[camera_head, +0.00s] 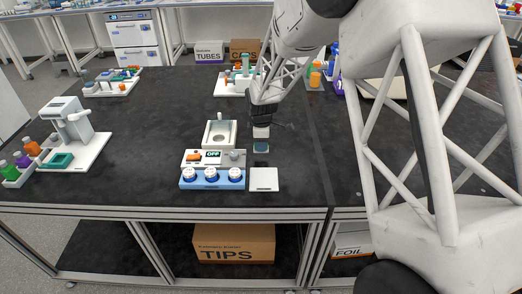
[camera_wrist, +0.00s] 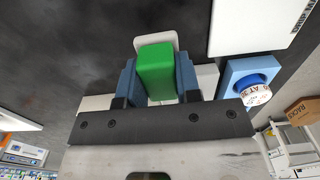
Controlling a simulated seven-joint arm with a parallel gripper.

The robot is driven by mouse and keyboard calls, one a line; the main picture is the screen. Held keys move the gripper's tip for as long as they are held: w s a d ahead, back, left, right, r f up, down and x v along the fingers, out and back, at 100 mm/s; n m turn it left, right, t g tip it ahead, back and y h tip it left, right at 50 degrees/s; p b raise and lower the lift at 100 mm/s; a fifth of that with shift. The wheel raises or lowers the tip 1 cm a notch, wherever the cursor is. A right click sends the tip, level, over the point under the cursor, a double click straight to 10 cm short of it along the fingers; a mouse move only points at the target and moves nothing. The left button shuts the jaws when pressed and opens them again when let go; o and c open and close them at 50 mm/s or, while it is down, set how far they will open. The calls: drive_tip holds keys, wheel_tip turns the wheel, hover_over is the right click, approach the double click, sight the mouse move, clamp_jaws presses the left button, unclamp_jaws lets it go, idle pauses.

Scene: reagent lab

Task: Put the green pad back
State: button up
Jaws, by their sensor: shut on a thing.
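The green pad (camera_wrist: 156,72) is a bright green block. It is held between the two blue fingers of my gripper (camera_wrist: 156,82) in the wrist view. In the head view my gripper (camera_head: 261,147) points down over the dark bench, just right of the small control box and behind a white square plate (camera_head: 264,179). The pad is mostly hidden there by the fingers. In the wrist view a white rounded piece (camera_wrist: 157,40) shows just past the pad's end. I cannot tell whether the pad touches it.
A blue rack (camera_head: 212,184) with three white-capped bottles stands left of the plate, before the control box (camera_head: 194,157) reading OFF. A white dish holder (camera_head: 219,133) is behind it. A white machine (camera_head: 68,120) stands at far left. The bench between is clear.

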drive_tip(key=shift+w+f, duration=0.1)
drive_tip(key=shift+f, duration=1.65)
drive_tip(key=shift+f, duration=0.15)
drive_tip(key=o, duration=0.9)
drive_tip(key=shift+r, duration=6.15)
